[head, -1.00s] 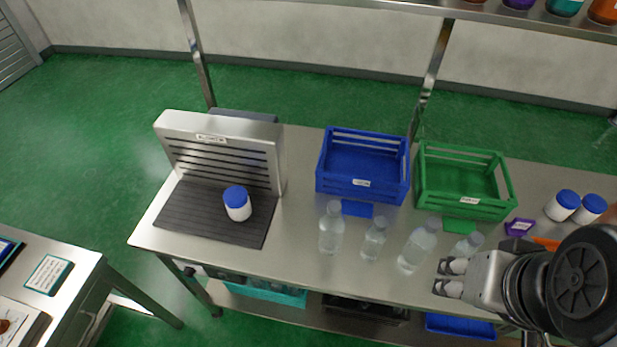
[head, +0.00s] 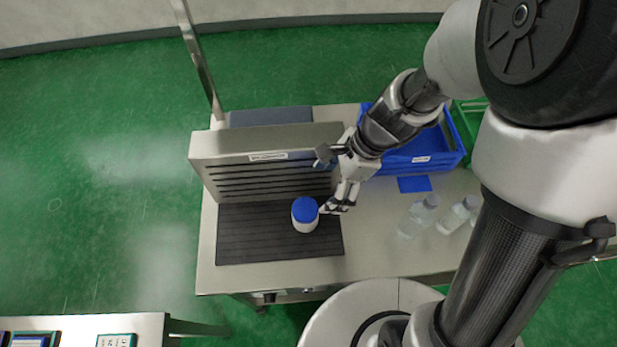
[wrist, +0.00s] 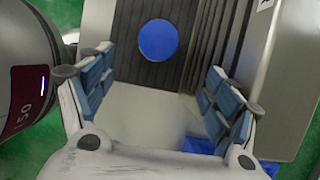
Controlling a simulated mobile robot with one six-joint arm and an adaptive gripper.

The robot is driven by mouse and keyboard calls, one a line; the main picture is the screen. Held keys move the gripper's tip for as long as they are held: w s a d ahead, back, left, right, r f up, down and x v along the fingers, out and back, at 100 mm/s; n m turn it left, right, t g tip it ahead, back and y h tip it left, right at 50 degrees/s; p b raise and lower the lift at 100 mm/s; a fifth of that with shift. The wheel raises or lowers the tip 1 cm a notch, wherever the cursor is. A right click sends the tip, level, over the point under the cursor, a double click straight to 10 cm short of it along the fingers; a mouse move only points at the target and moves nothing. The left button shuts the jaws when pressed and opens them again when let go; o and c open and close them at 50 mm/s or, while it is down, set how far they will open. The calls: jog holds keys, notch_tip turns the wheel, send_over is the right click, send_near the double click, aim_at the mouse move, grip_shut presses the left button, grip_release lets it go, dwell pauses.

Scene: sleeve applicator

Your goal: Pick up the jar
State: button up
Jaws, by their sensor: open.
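The jar (head: 304,216) is white with a blue lid and stands upright on a dark ribbed mat (head: 270,248) in front of a slatted metal panel. My gripper (head: 336,207) is just right of the jar in the head view, fingers pointing toward it; I cannot tell if they touch. In the wrist view the jar's round blue lid (wrist: 158,40) shows beyond and between the two spread blue-padded fingers (wrist: 153,92). The gripper is open and nothing is held in it.
The slatted metal panel (head: 262,160) rises right behind the mat. A blue crate (head: 425,162) stands to the right, partly behind my arm, with a green crate (head: 470,112) beyond. Clear bottles (head: 418,216) stand on the bench's right part. Bare bench lies right of the mat.

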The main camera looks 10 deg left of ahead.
aim_at(309, 207)
jog(key=b+x, duration=0.4)
jog(key=x, duration=0.6)
jog(key=shift+a+f+b, duration=0.1)
jog(key=shift+f+b, duration=0.2)
jog(key=shift+s+a+b+x, duration=0.15)
jog(key=shift+b+x, duration=0.7)
jog(key=shift+x, duration=0.65)
jog(key=shift+s+a+b+x, duration=0.15)
jog(key=shift+b+x, duration=0.7)
jog(key=shift+x, duration=0.65)
jog(key=shift+r, duration=0.15)
jog(key=shift+c, duration=0.4)
jog(key=c, duration=1.3)
